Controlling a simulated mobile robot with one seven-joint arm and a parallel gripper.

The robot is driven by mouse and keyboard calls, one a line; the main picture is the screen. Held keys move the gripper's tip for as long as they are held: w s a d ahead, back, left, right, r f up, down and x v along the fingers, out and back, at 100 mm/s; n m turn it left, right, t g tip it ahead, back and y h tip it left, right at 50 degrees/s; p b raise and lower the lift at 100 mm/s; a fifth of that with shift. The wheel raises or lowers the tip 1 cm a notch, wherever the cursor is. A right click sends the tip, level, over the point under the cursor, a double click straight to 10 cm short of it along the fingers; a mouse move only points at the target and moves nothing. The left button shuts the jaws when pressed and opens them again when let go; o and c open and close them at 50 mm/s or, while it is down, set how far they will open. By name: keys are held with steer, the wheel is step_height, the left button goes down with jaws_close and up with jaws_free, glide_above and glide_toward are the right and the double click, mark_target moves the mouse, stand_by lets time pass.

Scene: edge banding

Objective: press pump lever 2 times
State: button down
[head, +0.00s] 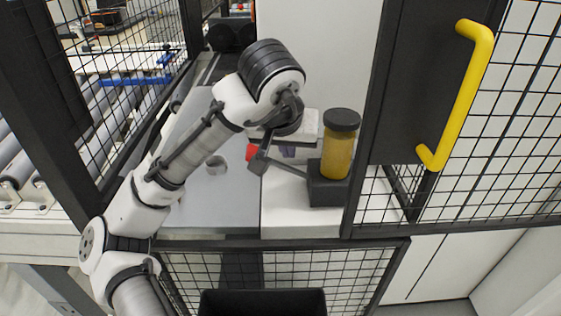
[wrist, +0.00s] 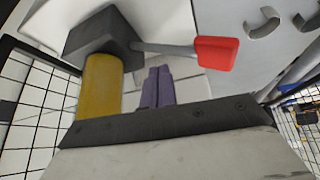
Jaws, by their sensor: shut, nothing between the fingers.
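The pump has a yellow cylinder (head: 338,152) with a black cap and a dark base block (head: 329,188). Its lever (head: 288,169) runs left from the base to a red handle (head: 252,152), partly hidden by my arm's end. In the wrist view, the base (wrist: 103,38), yellow cylinder (wrist: 100,82), thin lever (wrist: 163,48) and red handle (wrist: 217,54) show clearly. My gripper (head: 287,151) has purple fingers and is shut and empty, left of the cylinder. In the wrist view the fingers (wrist: 158,72) appear beside the lever, with a small gap in the picture; their height difference is unclear.
A black mesh fence (head: 275,270) and a door with a yellow handle (head: 466,95) stand close to the pump. A grey panel (head: 215,205) lies to the left, mostly clear. A roller conveyor (head: 100,125) is behind the left fence.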

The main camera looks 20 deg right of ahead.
mark_target(276, 165)
steer(key=shift+f, duration=0.1)
stand_by(0.6)
steer(key=shift+a+f, duration=0.2)
steer(key=shift+f, duration=0.1)
steer(key=shift+w+a+f+b, duration=0.1)
steer(key=shift+a+f+b, duration=0.25)
steer(key=shift+f, duration=0.25)
steer(key=shift+w+a+f+b, duration=0.1)
steer(key=shift+a+f+b, duration=0.2)
steer(key=shift+f, duration=0.25)
steer(key=shift+w+a+f+b, duration=0.1)
steer(key=shift+a+f+b, duration=0.15)
steer(key=shift+f+b, duration=0.25)
stand_by(1.9)
steer(key=shift+r+p, duration=0.1)
steer(key=shift+p, duration=0.2)
stand_by(0.3)
steer(key=shift+s+d+r+p, duration=0.1)
steer(key=shift+d+r+p, duration=0.3)
steer(key=shift+r+p, duration=0.3)
steer(key=shift+s+d+r+p, duration=0.15)
steer(key=shift+d+r+p, duration=0.2)
steer(key=shift+r+p, duration=0.35)
steer(key=shift+s+d+r+p, duration=0.1)
steer(key=shift+d+r+p, duration=0.4)
steer(key=shift+p, duration=0.35)
steer(key=shift+a+r, duration=0.1)
